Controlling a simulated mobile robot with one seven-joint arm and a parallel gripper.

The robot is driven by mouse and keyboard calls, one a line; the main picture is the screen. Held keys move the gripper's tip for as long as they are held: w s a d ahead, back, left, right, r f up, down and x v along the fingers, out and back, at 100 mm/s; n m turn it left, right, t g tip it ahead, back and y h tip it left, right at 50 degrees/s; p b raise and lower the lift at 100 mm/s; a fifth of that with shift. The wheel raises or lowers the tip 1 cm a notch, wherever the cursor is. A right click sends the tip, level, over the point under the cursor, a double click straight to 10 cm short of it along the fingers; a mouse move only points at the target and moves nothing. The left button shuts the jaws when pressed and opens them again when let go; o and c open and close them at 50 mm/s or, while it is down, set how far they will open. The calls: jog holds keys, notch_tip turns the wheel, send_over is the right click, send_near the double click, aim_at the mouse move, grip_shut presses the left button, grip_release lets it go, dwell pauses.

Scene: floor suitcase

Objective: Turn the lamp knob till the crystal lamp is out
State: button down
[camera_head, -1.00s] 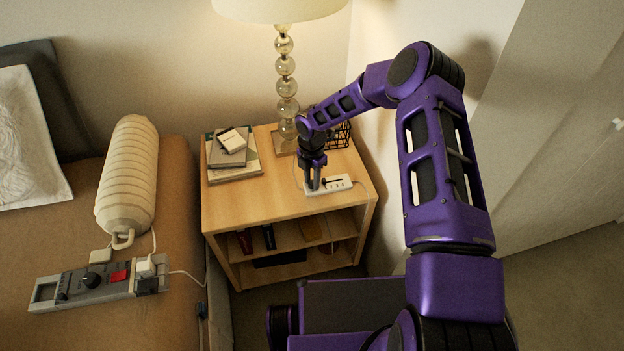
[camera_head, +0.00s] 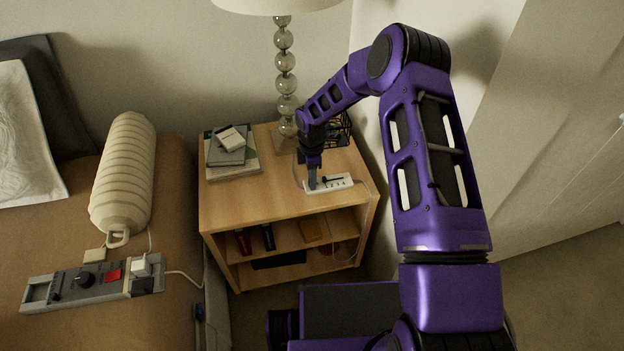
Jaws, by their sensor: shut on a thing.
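The crystal lamp (camera_head: 285,62) stands at the back of the wooden nightstand, a stem of stacked clear balls under a pale shade (camera_head: 275,4). Its balls look grey and unlit, and no warm glow shows on the wall. A white control strip (camera_head: 341,182) with small dark marks and a black slot lies near the nightstand's front right. My gripper (camera_head: 312,186) points down at the strip's left end, its fingers shut on the lamp knob there. The fingers hide the knob, and I see them nearly edge-on.
Books (camera_head: 232,165) lie on the left of the nightstand (camera_head: 270,204). A black wire basket (camera_head: 338,130) stands behind my gripper. On the bed at left are a ribbed cream bolster-like object (camera_head: 125,175) and a grey panel (camera_head: 60,291) with a black dial and red switch.

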jog(key=m, duration=0.5)
jog(key=shift+m, duration=0.3)
jog(key=m, duration=0.4)
jog(key=shift+m, duration=0.3)
jog(key=c, duration=0.6)
grip_release()
notch_tip(320, 180, up, 18)
jog(key=shift+f+p, duration=0.25)
jog(key=shift+p, duration=0.95)
